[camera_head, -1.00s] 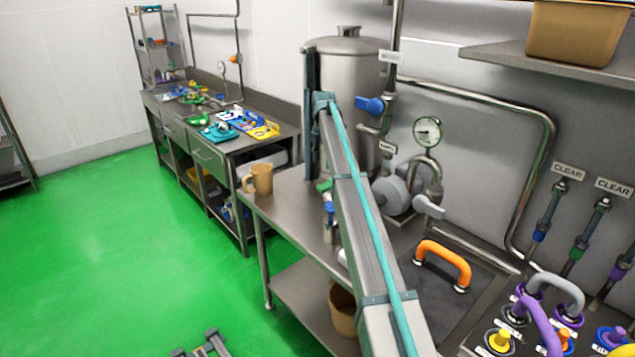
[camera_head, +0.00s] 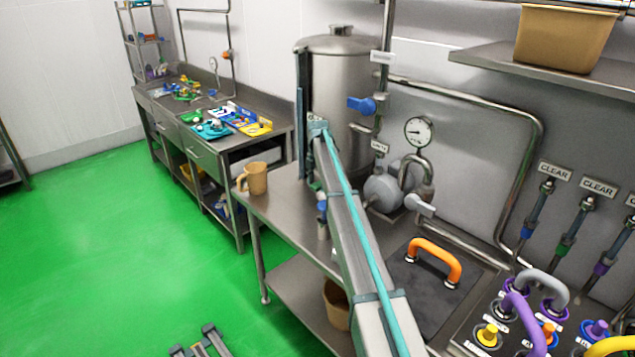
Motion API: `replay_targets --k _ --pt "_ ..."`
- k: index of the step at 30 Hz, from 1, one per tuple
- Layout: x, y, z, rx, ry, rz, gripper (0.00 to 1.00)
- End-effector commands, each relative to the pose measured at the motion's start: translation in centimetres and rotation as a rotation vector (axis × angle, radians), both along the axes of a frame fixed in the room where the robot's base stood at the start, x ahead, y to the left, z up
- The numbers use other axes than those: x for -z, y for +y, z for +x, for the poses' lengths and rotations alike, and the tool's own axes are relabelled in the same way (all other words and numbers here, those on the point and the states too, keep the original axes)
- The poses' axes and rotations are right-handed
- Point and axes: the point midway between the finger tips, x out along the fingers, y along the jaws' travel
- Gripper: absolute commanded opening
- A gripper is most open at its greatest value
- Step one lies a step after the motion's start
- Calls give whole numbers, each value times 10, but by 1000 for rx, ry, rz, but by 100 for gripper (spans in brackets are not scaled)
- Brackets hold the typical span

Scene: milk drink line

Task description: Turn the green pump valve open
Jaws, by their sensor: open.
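I cannot make out a green valve handle for certain. The steel pump (camera_head: 383,193) stands on the steel table at the foot of the tank, with a light grey lever (camera_head: 420,206) at its right. A blue valve handle (camera_head: 362,105) sits on the vertical pipe above it. My arm runs up from the bottom edge across the picture to the tank's front and covers part of the table by the tank's foot.
A pressure gauge (camera_head: 419,132) stands above the pump. An orange handle (camera_head: 435,260) lies on a dark mat. A tan mug (camera_head: 253,178) stands at the table's left edge. Hoses hang under CLEAR labels (camera_head: 554,172). Coloured fittings fill the lower right. Green floor is free at left.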

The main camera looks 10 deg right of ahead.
Motion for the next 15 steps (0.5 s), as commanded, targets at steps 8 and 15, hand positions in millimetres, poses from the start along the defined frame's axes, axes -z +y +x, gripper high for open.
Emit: replay_targets --k 8,15 --pt "0 0 0 0 0 0 56" --pt "0 0 0 0 0 0 16"
